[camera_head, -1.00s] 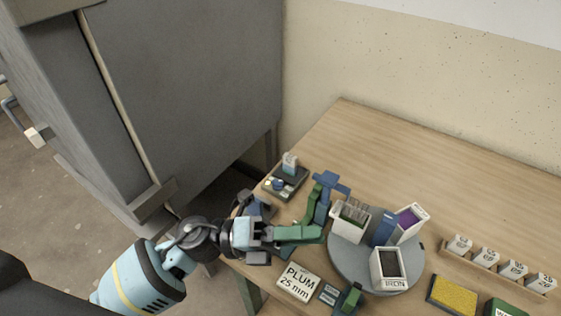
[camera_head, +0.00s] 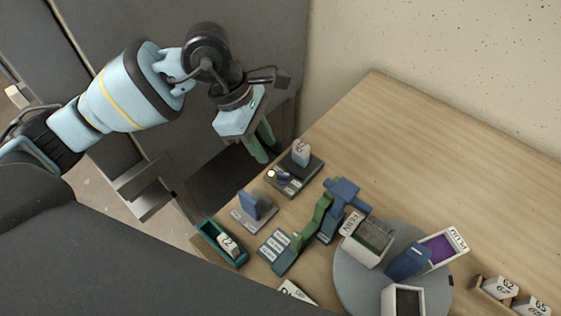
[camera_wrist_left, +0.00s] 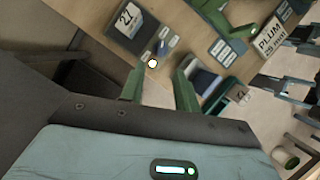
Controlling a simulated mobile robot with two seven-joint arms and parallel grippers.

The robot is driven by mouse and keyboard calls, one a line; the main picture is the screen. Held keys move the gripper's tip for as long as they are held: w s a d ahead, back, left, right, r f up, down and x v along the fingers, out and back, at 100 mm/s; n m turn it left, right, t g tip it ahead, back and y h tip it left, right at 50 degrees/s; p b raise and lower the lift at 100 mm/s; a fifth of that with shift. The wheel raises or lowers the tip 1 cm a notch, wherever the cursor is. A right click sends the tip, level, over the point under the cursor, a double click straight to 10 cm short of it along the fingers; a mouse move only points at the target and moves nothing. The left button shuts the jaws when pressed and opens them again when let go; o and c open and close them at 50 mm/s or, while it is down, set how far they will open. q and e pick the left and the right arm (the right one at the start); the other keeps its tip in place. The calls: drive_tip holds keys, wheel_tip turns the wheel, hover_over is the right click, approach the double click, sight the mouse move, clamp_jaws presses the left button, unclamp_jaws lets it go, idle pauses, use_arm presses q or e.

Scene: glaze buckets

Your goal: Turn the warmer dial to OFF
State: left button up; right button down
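My left gripper (camera_head: 261,150) hangs above and left of the warmer with green fingers pointing down. In the left wrist view its fingers (camera_wrist_left: 159,90) are apart with nothing between them, and the warmer is beyond them. My right gripper is not in view.
A teal tray with a white block (camera_head: 228,244) and a grey stand with a blue block (camera_head: 254,206) sit near the left edge. A green and blue stand (camera_head: 318,220) and a round grey turntable (camera_head: 350,280) with buckets lie right. The back table is clear.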

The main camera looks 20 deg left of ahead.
sight(281, 172)
use_arm(q)
drive_tip(key=shift+x, duration=3.9)
drive_tip(key=shift+s, duration=0.1)
clamp_jaws()
